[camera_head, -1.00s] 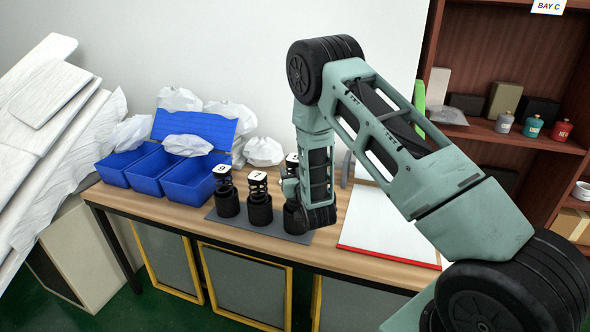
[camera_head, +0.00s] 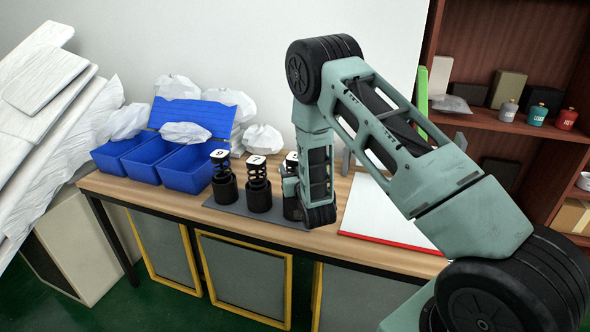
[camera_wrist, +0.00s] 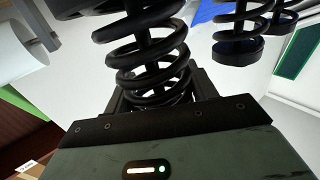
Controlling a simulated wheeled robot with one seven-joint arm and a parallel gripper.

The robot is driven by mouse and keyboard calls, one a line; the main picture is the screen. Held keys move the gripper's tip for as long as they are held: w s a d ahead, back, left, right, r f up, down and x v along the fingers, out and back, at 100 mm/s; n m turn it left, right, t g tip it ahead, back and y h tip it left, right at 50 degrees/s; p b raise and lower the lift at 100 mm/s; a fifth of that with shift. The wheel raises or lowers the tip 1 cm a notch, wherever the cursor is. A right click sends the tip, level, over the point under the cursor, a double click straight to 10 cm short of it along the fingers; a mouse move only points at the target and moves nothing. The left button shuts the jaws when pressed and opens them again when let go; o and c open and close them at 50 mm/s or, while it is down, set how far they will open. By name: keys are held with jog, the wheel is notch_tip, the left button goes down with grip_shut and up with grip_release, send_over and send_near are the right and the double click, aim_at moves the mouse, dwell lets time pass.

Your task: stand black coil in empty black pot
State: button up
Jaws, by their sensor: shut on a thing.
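A black coil (camera_wrist: 150,55) with a white label on top (camera_head: 291,158) is upright in my gripper (camera_head: 290,186). My gripper is shut on it, and in the wrist view the jaws (camera_wrist: 160,98) sit at its lower turns. The black pot (camera_head: 292,209) is directly below, at the right end of a row on a grey mat (camera_head: 245,216). My arm hides part of this pot and most of the coil, so I cannot tell whether the coil's base is inside the rim.
Two black pots (camera_head: 224,191) (camera_head: 259,197) to the left hold labelled black coils (camera_head: 220,168) (camera_head: 257,171). Blue bins (camera_head: 186,178) stand further left. A white board with a red edge (camera_head: 375,208) lies right. Shelves (camera_head: 485,120) stand at the far right.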

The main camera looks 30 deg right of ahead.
jog(key=o, duration=1.1)
jog(key=shift+o, duration=0.2)
jog(key=v, duration=1.7)
jog(key=shift+s, duration=0.2)
jog(key=shift+a+r, duration=0.1)
jog(key=shift+w, duration=0.1)
